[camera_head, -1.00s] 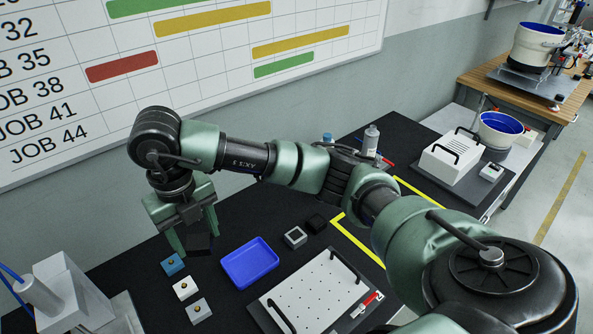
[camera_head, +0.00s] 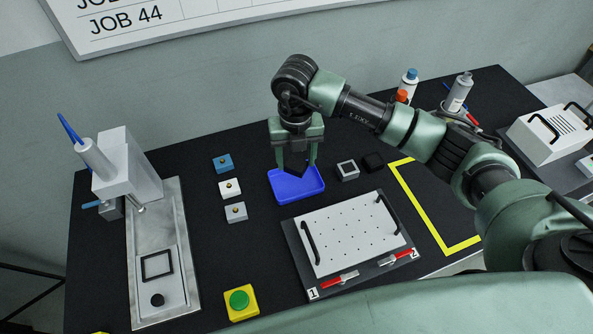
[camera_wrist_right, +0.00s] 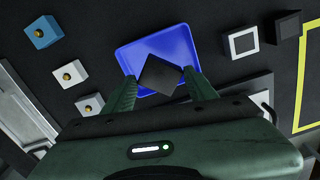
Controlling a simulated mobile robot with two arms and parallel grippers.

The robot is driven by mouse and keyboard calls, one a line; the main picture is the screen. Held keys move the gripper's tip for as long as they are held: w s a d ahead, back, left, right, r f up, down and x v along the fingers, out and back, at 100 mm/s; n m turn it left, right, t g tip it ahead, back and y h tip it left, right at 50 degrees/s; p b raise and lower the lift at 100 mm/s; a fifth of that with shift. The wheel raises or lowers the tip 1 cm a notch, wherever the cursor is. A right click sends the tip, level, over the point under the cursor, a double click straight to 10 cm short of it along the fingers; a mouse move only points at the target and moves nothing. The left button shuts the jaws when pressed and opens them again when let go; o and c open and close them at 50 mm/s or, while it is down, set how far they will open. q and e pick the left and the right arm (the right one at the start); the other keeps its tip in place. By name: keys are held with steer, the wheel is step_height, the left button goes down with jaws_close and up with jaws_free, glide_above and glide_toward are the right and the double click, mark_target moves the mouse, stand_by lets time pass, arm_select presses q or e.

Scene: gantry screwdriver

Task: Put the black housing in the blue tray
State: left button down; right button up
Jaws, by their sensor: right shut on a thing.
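My right gripper (camera_head: 295,168) is above the tray, pointing down. It is shut on the black housing (camera_wrist_right: 160,76), a dark block turned at an angle between the two green fingers. The housing appears over the tray; the exact gap beneath it is hard to tell. In the head view the fingers partly hide the housing. My left gripper is not in view.
Blue, white and grey blocks (camera_head: 230,188) with brass knobs stand left of the tray. A grey square-framed block (camera_head: 347,170) and a black block (camera_head: 373,161) stand to its right. A white perforated plate (camera_head: 350,235) with handles lies in front. A press-like station (camera_head: 130,170) stands left.

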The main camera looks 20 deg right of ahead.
step_height(320, 180, down, 6)
steer(key=shift+f+p, duration=0.2)
steer(key=shift+p, duration=0.1)
steer(key=shift+f, duration=0.2)
steer(key=o, duration=1.6)
steer(key=shift+c, duration=0.2)
steer(key=shift+r, duration=0.15)
